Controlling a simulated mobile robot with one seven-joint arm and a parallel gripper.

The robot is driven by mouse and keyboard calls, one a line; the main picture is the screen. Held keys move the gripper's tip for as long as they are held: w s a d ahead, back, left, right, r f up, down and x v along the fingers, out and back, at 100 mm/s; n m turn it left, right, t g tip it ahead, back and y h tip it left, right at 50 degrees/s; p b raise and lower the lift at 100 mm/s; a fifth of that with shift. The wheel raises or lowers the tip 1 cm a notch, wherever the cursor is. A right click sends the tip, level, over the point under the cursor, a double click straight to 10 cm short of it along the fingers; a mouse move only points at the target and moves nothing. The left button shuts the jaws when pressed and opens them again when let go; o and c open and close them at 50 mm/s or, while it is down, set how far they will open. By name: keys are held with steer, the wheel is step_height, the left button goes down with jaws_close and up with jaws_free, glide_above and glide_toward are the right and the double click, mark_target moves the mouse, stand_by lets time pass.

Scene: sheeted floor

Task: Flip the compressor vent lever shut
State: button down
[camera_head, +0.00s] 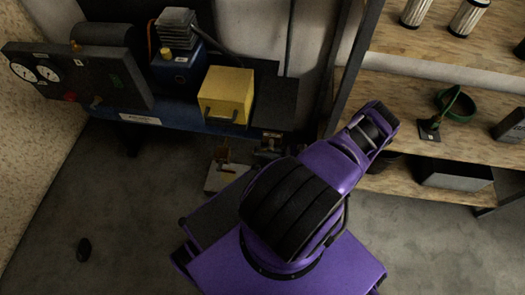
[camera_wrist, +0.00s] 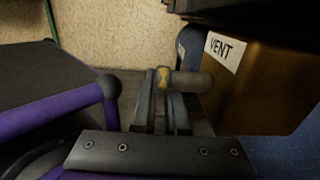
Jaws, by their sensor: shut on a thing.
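The white VENT label (camera_wrist: 224,50) is on the brown side of a box at the right of the wrist view. Beside it, left of the box, is the vent lever (camera_wrist: 190,82), a short grey bar lying crosswise with a brass-coloured spot near its left end. My gripper (camera_wrist: 161,92) is shut on the lever, with its two grey fingers around the left end. The lever's pivot is hidden. In the head view my purple arm covers most of the work area, and I cannot make out the lever there.
The blue compressor bench (camera_head: 180,112) carries a gauge panel (camera_head: 75,75) and a yellow box (camera_head: 226,95). A shelf unit (camera_head: 455,125) with parts on it stands close to my arm on the right. A small block (camera_head: 222,176) is below the bench. Floor (camera_head: 130,220) at left is mostly clear.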

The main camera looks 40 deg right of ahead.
steer(key=shift+w+a+r+t+y, duration=0.15)
steer(key=shift+r+t+y, duration=0.15)
steer(key=shift+t+y, duration=0.6)
steer(key=c, duration=0.9)
jaws_free()
steer(key=shift+c, duration=0.2)
